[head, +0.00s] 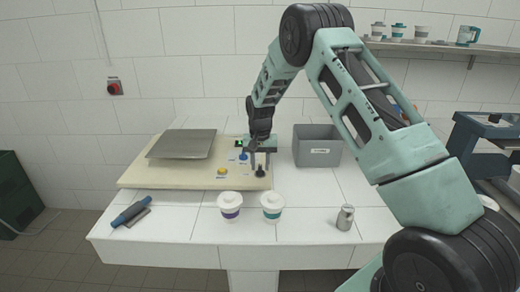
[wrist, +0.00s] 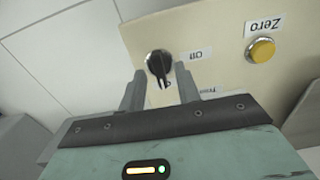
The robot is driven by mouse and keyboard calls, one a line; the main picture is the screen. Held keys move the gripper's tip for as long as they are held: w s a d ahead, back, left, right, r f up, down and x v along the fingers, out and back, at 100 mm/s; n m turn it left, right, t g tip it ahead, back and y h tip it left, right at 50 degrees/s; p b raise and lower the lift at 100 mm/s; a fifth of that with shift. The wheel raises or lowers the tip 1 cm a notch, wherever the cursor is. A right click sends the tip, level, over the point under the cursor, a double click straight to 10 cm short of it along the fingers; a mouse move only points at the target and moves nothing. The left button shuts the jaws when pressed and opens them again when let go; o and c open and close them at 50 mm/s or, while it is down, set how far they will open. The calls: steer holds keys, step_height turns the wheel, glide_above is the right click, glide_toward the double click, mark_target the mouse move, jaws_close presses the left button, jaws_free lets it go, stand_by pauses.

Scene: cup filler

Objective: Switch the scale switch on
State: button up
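The scale switch is a black rotary knob (wrist: 159,64) on the scale's cream board, with a label reading "Off" beside it; in the head view the knob (head: 260,172) sits at the board's front right corner. My gripper (wrist: 160,84) has its two fingers apart, one on each side of the knob. I cannot tell whether either finger touches it. In the head view my gripper (head: 260,160) points down just above the knob. The scale (head: 150,178) has a grey metal plate (head: 183,144) on top.
A yellow button (wrist: 262,50) labelled "Zero" and a blue button (head: 243,156) are on the board. Two lidded cups (head: 230,205) stand in front. A grey bin (head: 316,146) is right of the gripper. A metal cylinder (head: 345,217) and blue-handled tool (head: 130,213) lie towards the table's front.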

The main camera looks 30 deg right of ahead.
mark_target(260, 167)
step_height(260, 167, up, 17)
steer(key=b, duration=0.2)
steer(key=shift+b, duration=0.4)
